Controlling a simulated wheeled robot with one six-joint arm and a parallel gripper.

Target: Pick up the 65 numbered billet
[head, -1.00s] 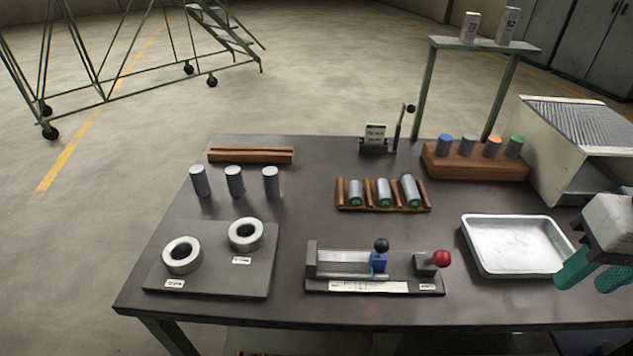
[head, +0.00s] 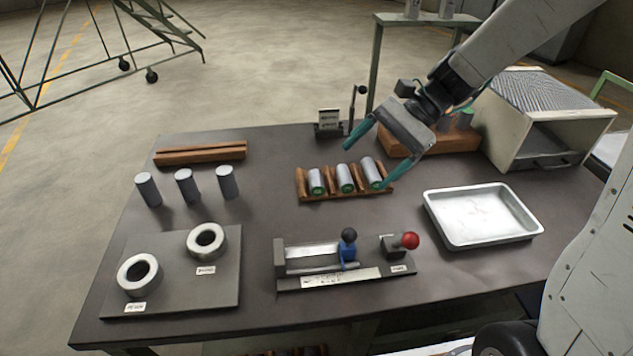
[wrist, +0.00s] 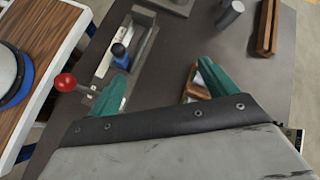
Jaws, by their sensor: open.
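Three grey cylinders (head: 187,186) stand at left, near a plate with two rings (head: 206,240). A fixture with a blue clamp (head: 347,253) and red knob (head: 410,241) sits in front. A metal tray (head: 436,215) and a vented box (head: 532,116) are at right.

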